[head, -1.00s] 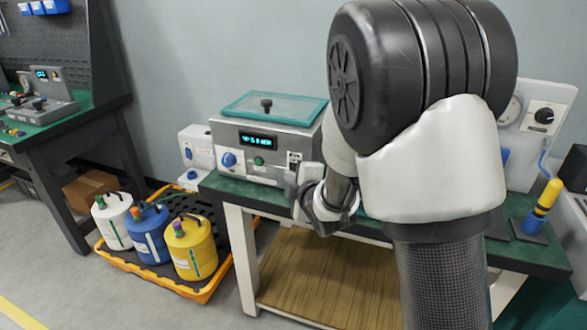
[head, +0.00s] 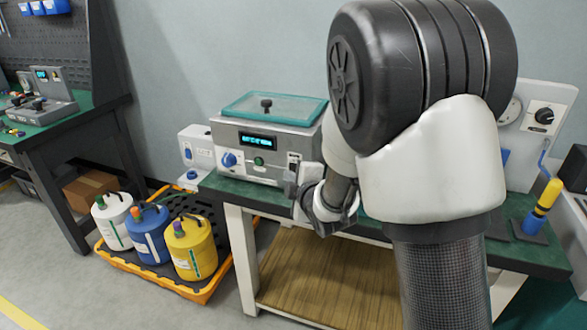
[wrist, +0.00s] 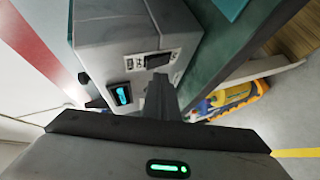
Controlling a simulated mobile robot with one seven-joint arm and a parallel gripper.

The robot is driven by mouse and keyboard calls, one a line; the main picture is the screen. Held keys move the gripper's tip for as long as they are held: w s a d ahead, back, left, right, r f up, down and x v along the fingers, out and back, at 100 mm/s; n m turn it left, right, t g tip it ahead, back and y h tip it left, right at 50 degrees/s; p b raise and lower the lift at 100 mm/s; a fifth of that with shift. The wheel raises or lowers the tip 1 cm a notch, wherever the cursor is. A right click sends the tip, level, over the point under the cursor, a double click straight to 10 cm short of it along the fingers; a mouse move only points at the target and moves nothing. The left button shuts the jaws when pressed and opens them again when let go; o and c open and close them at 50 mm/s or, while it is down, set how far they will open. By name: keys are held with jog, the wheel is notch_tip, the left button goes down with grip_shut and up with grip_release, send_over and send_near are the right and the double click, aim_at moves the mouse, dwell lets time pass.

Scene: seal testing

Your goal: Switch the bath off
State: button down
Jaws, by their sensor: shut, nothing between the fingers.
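The bath (head: 226,135) is a grey metal box with a teal lid (head: 275,107), standing on the green bench. Its front has a lit cyan display (head: 258,141), a blue knob (head: 229,159), a green button (head: 258,161) and a small black-and-white switch panel (head: 293,158) at the right. My gripper (head: 294,186) is shut and empty, just in front of the right end of this front. In the wrist view, my fingers (wrist: 160,92) point at the bath (wrist: 112,42), beside a black part with a cyan glow (wrist: 122,93) and pale labels. I cannot tell whether they touch it.
White, blue and yellow drums (head: 189,248) stand on an orange-edged tray (head: 205,292) left of the bench. A white device (head: 197,145) is left of the bath. A panel with a black knob (head: 545,116) and a yellow-and-blue tool (head: 546,196) are at the right. My arm hides the bench middle.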

dwell(0.8)
jog(key=shift+w+d, duration=0.15)
jog(key=shift+w, duration=0.25)
jog(key=shift+w+d+r+b, duration=0.1)
jog(key=shift+w+b, duration=0.2)
jog(key=shift+b, duration=0.1)
dwell(0.4)
jog(key=shift+s, duration=0.15)
jog(key=shift+s+a+b, duration=0.25)
jog(key=shift+s+b, duration=0.2)
jog(key=shift+s, duration=0.1)
jog(key=s, duration=0.1)
jog(key=s+a, duration=0.1)
jog(key=s, duration=0.1)
jog(key=s+b, duration=0.1)
jog(key=shift+s+a+f, duration=0.35)
jog(key=shift+f, duration=0.05)
